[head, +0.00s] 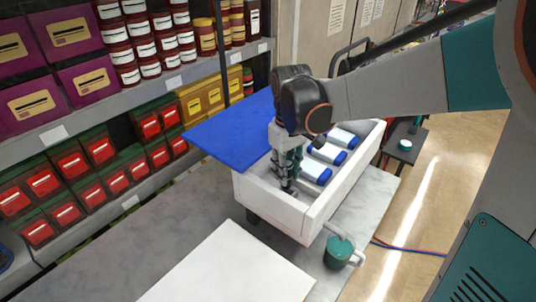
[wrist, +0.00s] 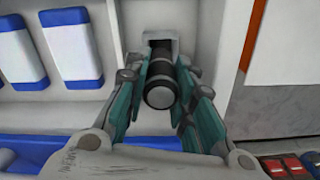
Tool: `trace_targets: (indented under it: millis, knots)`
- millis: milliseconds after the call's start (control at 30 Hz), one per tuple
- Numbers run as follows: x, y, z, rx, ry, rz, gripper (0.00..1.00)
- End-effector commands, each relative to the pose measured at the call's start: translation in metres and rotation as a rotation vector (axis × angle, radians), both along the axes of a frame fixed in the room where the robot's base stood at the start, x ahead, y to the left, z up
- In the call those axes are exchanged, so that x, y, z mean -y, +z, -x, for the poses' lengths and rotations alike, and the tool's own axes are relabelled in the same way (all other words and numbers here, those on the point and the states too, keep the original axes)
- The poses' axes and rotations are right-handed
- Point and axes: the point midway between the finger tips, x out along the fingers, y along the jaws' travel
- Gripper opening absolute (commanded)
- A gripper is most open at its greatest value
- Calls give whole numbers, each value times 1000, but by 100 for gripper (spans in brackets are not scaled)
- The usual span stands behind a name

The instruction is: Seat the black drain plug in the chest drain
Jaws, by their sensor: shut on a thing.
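The white chest (head: 300,225) stands open, with its blue lid (head: 228,130) tilted back on the left. My gripper (head: 287,183) reaches down inside the chest's near end. In the wrist view, my gripper (wrist: 161,72) is shut on the black drain plug (wrist: 160,80), with a finger on each side. The plug's round grey end faces the camera. Its far end points at a grey square drain fitting (wrist: 177,42) on the chest wall. The plug overlaps the fitting's lower part, so I cannot tell whether it is inside the opening. In the head view, my fingers mostly hide the plug.
Several white packs with blue ends (head: 316,173) lie in the chest beside my gripper; two show at left in the wrist view (wrist: 70,40). A teal pot (head: 338,252) sits below a white spout outside. Shelves of boxes and jars (head: 100,75) line the left.

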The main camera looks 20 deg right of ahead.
Motion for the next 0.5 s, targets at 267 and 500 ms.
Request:
trace_targets:
  millis: [267,500]
  knots:
    - [0,-20,-1,0,0,0,0]
    - [0,-49,-1,0,0,0,0]
